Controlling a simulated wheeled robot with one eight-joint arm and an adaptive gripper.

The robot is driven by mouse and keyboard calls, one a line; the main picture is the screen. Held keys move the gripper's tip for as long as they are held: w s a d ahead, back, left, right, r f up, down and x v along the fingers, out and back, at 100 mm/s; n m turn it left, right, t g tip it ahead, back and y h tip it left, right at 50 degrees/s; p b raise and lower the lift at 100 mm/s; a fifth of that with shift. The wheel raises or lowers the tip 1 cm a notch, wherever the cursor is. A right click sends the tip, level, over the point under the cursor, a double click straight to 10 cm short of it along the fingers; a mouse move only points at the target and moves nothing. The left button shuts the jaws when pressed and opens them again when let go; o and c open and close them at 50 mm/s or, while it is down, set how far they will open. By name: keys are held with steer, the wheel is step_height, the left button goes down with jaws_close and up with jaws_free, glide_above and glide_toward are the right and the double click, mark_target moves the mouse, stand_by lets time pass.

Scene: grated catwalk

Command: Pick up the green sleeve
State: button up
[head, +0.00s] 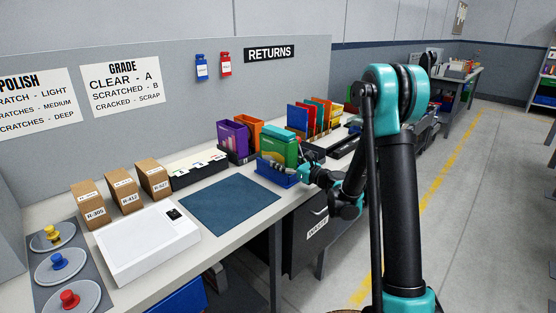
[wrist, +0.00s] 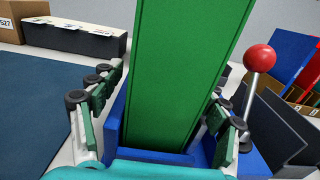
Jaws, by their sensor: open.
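The green sleeve (wrist: 185,70) is a tall, flat green piece standing slightly tilted in a blue holder (wrist: 205,150) in the wrist view. In the head view the green sleeve (head: 285,152) shows at the near edge of the bench, in the blue holder (head: 272,174). My gripper (wrist: 160,108) is open, with one finger on each side of the sleeve and visible gaps between. In the head view my gripper (head: 306,172) is at the right side of the holder, partly hidden by my arm.
A red ball on a metal rod (wrist: 259,58) stands just right of my right finger. Purple and orange sleeves (head: 236,138) and a rack of coloured sleeves (head: 312,115) stand behind. A blue mat (head: 230,205) lies clear on the left. Several brown boxes (head: 122,190) stand farther left.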

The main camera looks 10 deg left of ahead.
steer(key=x, duration=0.3)
steer(key=shift+w, duration=0.2)
steer(key=c, duration=1.3)
